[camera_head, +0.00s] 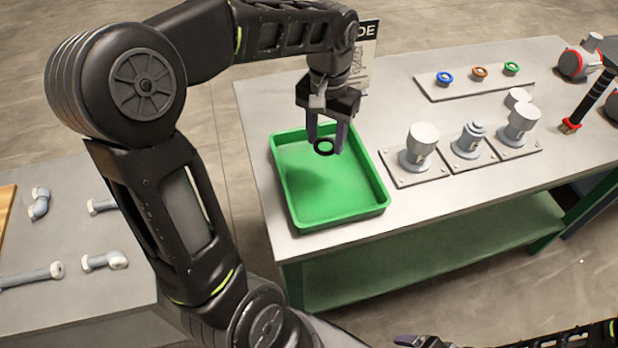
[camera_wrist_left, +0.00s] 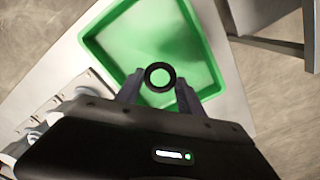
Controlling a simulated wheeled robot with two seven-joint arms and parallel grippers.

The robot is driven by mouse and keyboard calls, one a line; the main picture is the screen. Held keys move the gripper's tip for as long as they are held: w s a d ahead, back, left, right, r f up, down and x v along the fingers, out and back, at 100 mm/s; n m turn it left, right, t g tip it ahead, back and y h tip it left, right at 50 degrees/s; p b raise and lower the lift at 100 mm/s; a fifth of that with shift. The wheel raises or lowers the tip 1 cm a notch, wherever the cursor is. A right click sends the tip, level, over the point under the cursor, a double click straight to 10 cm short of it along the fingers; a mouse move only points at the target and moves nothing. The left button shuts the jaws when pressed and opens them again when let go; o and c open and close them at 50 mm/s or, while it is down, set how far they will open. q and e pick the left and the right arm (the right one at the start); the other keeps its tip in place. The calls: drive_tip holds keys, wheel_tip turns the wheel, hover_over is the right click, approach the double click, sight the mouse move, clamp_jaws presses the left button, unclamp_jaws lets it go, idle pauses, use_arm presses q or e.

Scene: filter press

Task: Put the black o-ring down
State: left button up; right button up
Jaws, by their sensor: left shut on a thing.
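The black o-ring (camera_head: 324,147) is held between the fingertips of my left gripper (camera_head: 326,138). It also shows in the left wrist view (camera_wrist_left: 160,77), between the two fingers (camera_wrist_left: 160,92). The gripper points down over the green tray (camera_head: 372,198), above the tray's back part. The ring appears to be above the tray floor, with no contact visible. The tray is otherwise empty where it shows, and it fills much of the wrist view (camera_wrist_left: 216,75). A small part of my right gripper (camera_head: 420,341) shows at the bottom edge; its fingertips are unclear.
Grey fittings on base plates (camera_head: 460,150) stand right of the tray. A plate (camera_head: 475,84) at the back holds blue, orange and green rings. A brush (camera_head: 588,100) and red-grey parts are at the far right. Pipe pieces (camera_head: 105,261) lie on a left table.

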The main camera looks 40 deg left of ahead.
use_arm(q)
hover_over(325, 177)
drive_tip(key=shift+f+p, duration=0.3)
drive_tip(key=shift+f, duration=2.85)
drive_tip(key=shift+f, duration=0.1)
drive_tip(key=shift+f, duration=1.8)
drive_tip(key=shift+f, duration=0.15)
drive_tip(key=o, duration=1.3)
